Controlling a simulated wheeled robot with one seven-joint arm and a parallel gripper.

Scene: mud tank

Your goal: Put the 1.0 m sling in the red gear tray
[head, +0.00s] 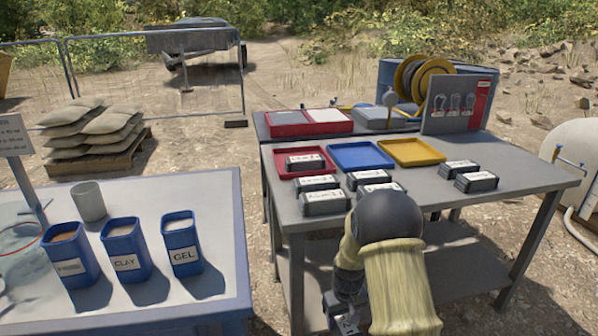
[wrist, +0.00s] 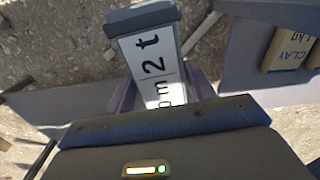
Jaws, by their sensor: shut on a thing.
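My gripper (head: 346,308) is low in front of the grey worktable, partly hidden by my arm. It is shut on a dark labelled sling pack (wrist: 149,58), whose white label shows "m 2 t" in the wrist view. The length figure is largely hidden, so I cannot tell if it is the 1.0 m sling. The red gear tray (head: 281,164) lies at the back left of the worktable with one dark labelled pack (head: 305,162) in it. My gripper is apart from the tray, nearer the camera.
Blue (head: 360,155) and yellow (head: 413,152) trays stand right of the red one. Several labelled packs lie on the worktable (head: 520,180), some in front of the trays. A display board (head: 458,103) stands at the back. The left table (head: 150,195) holds blue containers.

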